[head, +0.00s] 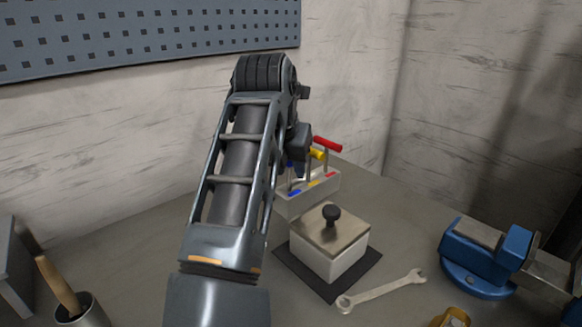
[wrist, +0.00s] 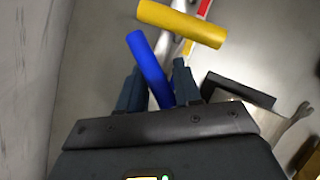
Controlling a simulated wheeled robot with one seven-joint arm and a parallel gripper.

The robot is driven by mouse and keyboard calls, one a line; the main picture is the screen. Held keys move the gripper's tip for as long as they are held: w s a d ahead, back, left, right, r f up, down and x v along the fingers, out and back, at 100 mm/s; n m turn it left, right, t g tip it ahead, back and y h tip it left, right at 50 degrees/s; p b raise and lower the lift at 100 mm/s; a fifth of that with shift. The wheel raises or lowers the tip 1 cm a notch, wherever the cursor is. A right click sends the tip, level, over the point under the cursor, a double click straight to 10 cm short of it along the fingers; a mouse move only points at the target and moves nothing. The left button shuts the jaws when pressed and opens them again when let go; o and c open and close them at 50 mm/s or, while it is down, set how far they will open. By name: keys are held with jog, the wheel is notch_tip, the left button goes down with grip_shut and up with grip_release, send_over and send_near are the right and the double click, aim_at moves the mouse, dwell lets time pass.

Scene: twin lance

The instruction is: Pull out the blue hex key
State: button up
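The blue hex key's handle (wrist: 148,65) lies slantwise between the two fingers of my gripper (wrist: 158,85) in the wrist view. The fingers stand apart on either side of it; firm contact cannot be made out. The pale holder (head: 322,193) has blue, yellow and red marks. The yellow key (head: 318,153) and red key (head: 328,144) stand upright in it; the yellow handle (wrist: 182,22) lies just beyond the blue one.
A white box (head: 335,262) with a metal lid and black knob stands on a dark mat in front of the holder. A wrench (head: 382,291) lies right of it. A blue vise (head: 480,262) stands at the right. A cup (head: 82,314) with a wooden-handled tool is at lower left.

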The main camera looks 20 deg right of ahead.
grip_shut()
jog(key=shift+r, duration=0.1)
jog(key=shift+d+r+p, duration=0.15)
jog(key=shift+r+p, duration=0.15)
jog(key=shift+r, duration=0.4)
jog(key=shift+r, duration=0.1)
dwell(0.5)
jog(key=shift+r+p, duration=1.6)
jog(key=shift+r, duration=1.35)
